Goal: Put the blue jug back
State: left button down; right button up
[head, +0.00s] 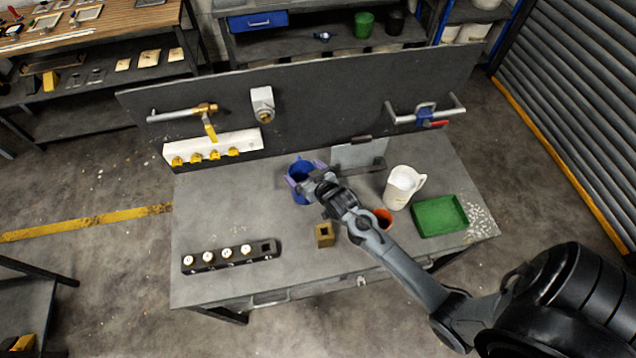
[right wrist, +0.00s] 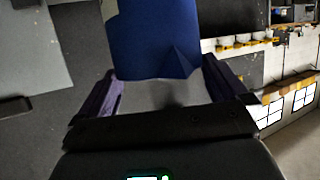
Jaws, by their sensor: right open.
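The blue jug (head: 301,197) stands on the grey bench at its middle, partly hidden by my right gripper. My right gripper (head: 305,174) is at the jug, with one purple finger to each side of it. In the right wrist view, the blue jug (right wrist: 155,40) fills the space ahead of the open fingers of my right gripper (right wrist: 163,78). A gap shows between the jug and the palm. I cannot tell whether either finger touches the jug. My left gripper is not in view.
A white jug (head: 401,187), an orange cup (head: 383,218) and a green tray (head: 440,216) are to the right. A brass block (head: 325,235) is in front. A black rack (head: 230,257) with several white-topped pieces lies front left. A dark panel (head: 340,95) rises behind.

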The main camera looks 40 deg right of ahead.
jog(key=s+a+r+n+g+y, duration=0.1)
jog(key=s+a+g, duration=0.4)
jog(key=s, duration=0.9)
jog(key=s+a+r+n+g+y, duration=0.1)
jog(key=s+a+r+n+g, duration=0.2)
jog(key=s+a, duration=0.5)
jog(key=s+g, duration=0.1)
jog(key=s, duration=0.4)
jog(key=shift+s+a+r+g+y, duration=0.15)
jog(key=shift+s+r+g+y, duration=0.15)
jog(key=shift+s+g+y, duration=0.1)
jog(key=shift+r, duration=0.1)
notch_tip(320, 180, up, 13)
jog(key=p, duration=1.2)
jog(key=shift+f+p, duration=0.2)
jog(key=shift+p, duration=0.1)
jog(key=shift+w, duration=0.1)
